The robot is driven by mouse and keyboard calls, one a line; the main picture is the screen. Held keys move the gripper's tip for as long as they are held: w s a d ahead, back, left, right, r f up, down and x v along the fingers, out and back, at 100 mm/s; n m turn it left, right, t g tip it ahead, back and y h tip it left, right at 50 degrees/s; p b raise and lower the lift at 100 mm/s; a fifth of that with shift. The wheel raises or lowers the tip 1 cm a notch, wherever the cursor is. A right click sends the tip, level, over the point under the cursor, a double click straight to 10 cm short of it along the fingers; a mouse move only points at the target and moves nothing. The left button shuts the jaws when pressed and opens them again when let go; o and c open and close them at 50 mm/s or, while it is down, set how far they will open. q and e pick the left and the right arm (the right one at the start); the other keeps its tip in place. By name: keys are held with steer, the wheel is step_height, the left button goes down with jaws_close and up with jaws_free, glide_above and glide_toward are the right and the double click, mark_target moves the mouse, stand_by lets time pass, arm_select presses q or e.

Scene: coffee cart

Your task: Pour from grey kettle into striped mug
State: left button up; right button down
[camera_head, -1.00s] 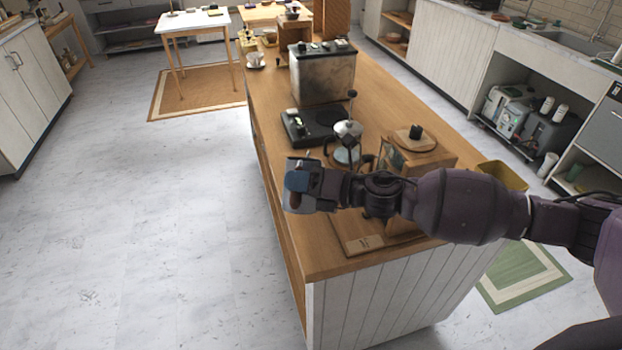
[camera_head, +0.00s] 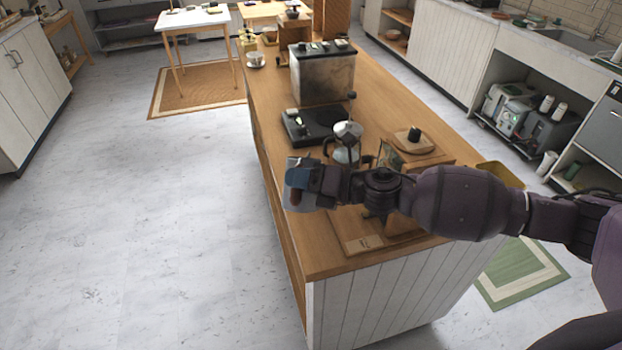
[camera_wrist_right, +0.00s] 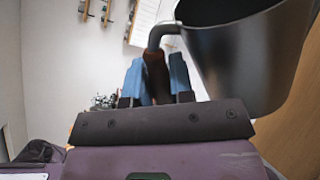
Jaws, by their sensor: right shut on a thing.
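My right gripper (camera_head: 300,184) is over the counter's left edge, its blue fingers shut on the brown handle (camera_head: 294,197) of the grey kettle. In the right wrist view, the kettle's dark grey body (camera_wrist_right: 250,60) is beside the fingers (camera_wrist_right: 158,82) on the right, joined to the handle by a curved metal arm. I cannot make out a striped mug in either view; my right arm covers part of the counter. My left gripper is not in view.
A glass press with a metal lid (camera_head: 347,131) stands behind my right wrist, near a black scale or hot plate (camera_head: 312,128). A wooden box grinder (camera_head: 415,150) is behind my forearm. A wooden board (camera_head: 360,243) lies in front. A white cup (camera_head: 256,58) sits far back.

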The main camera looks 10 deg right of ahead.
steer(key=shift+r, duration=0.15)
stand_by(0.4)
steer(key=shift+w+r+p, duration=0.1)
steer(key=shift+r+p, duration=0.1)
steer(key=shift+p, duration=0.35)
steer(key=shift+f, duration=0.15)
stand_by(1.0)
steer(key=shift+s+a+f+n+b, duration=0.1)
steer(key=shift+s+f+n+b, duration=0.1)
steer(key=shift+f+b, duration=0.35)
steer(key=shift+s+f+n+b, duration=0.2)
steer(key=shift+f+b, duration=0.1)
steer(key=shift+b, duration=0.45)
